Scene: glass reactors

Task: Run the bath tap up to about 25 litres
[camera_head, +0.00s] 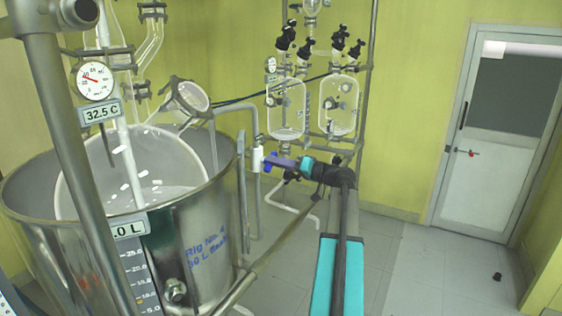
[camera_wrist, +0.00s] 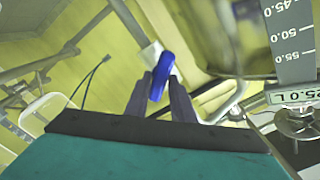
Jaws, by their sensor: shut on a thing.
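The steel bath (camera_head: 195,215) stands at the left, around a large glass vessel (camera_head: 90,160). Its volume display (camera_head: 127,229) is partly covered by a post and shows ".0 L" in the head view. In the wrist view the display (camera_wrist: 293,96) reads "25.0 L". The tap is a white pipe fitting (camera_head: 257,160) beside the bath's right rim, with a blue handle (camera_head: 269,160). My gripper (camera_head: 283,162) is shut on the blue handle, which also shows between the fingertips in the wrist view (camera_wrist: 163,70). The water level inside the bath is hard to tell.
A dial gauge (camera_head: 95,80) with a "32.5 C" display (camera_head: 101,112) hangs on the left post. Two glass reactors (camera_head: 286,108) with black valves stand behind my gripper. A door (camera_head: 490,140) is at the right. The floor at the right is mostly clear, with a small dark object (camera_head: 497,276).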

